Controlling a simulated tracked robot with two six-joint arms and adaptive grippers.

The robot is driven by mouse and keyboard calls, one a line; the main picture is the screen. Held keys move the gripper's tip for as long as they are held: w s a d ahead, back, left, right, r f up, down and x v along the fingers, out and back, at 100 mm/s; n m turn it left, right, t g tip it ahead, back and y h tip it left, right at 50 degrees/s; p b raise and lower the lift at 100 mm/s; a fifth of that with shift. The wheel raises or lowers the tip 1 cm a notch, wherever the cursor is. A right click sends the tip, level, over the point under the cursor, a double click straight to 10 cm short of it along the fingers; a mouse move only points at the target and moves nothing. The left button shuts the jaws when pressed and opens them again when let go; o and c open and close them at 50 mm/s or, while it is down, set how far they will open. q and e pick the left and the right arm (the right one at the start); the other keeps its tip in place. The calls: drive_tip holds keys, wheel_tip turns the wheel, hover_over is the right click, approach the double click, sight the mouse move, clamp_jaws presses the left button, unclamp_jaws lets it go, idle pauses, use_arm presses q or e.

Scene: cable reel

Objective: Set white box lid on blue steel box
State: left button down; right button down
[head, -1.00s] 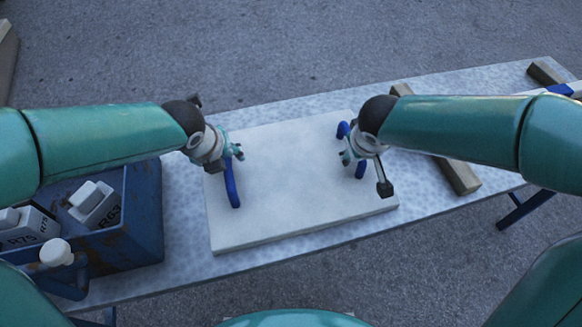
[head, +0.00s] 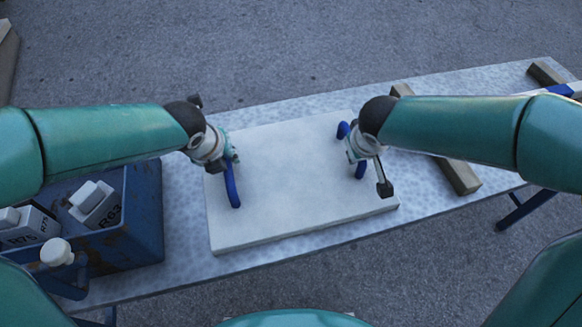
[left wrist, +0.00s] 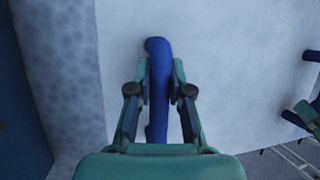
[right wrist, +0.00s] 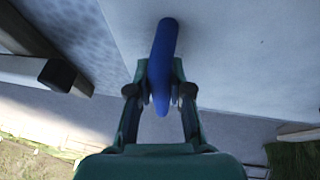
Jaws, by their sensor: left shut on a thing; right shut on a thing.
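The white box lid (head: 290,190) lies flat on the table, with a blue handle near each side. My left gripper (head: 231,161) is shut on the left blue handle (head: 232,187); the left wrist view shows its fingers (left wrist: 160,75) on both sides of that handle. My right gripper (head: 356,160) is shut on the right blue handle (head: 361,170), seen between the fingers (right wrist: 159,72) in the right wrist view. The blue steel box (head: 145,215) stands on the table left of the lid, open at the top and partly hidden by my left arm.
Grey-white blocks marked R63 (head: 97,205) and R75 (head: 30,230) sit in the blue box. A white knob (head: 57,252) shows by its front. Wooden bars (head: 458,176) lie right of the lid. The speckled table (head: 185,240) has a narrow bare strip between box and lid.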

use_arm(q)
drive_tip(key=shift+w+r, duration=0.1)
drive_tip(key=shift+r, duration=0.15)
use_arm(e)
drive_tip(key=shift+r, duration=0.25)
